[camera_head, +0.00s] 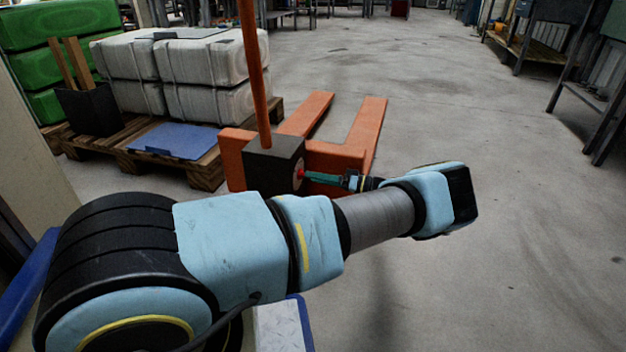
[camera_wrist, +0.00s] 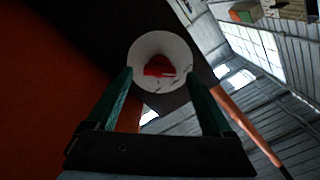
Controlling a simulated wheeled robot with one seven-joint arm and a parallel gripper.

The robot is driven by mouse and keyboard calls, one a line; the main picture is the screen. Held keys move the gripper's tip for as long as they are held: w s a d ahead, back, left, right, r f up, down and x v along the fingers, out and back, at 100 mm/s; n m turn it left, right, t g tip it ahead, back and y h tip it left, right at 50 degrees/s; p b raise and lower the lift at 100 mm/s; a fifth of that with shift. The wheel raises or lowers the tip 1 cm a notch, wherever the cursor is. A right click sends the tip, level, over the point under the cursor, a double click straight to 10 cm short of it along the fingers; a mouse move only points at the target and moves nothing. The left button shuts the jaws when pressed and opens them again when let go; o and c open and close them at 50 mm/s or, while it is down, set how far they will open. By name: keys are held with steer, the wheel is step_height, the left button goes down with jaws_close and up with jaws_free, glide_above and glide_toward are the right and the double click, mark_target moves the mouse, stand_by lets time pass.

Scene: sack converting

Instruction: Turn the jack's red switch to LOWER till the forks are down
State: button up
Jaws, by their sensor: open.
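The orange pallet jack (camera_head: 345,154) stands on the floor ahead, with its dark box (camera_head: 272,165) at the base of the upright orange handle (camera_head: 254,75). The red switch (camera_head: 301,174) sits on a pale round dial on the box's right face. In the wrist view the red switch (camera_wrist: 159,66) is at the middle of the white dial (camera_wrist: 160,48). My gripper (camera_wrist: 160,80) is open, its two green fingers on either side of the switch and just short of it or around it; I cannot tell which. The dial's lettering is not readable.
The forks (camera_head: 365,125) point away from me; their height above the floor is hard to judge. A wooden pallet (camera_head: 205,172) with wrapped white sacks (camera_head: 210,100) and a blue sheet stands left. The floor (camera_head: 480,150) to the right is clear up to benches.

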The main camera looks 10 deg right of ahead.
steer(key=shift+w+a, duration=0.35)
steer(key=shift+a, duration=0.25)
jaws_close()
stand_by(0.4)
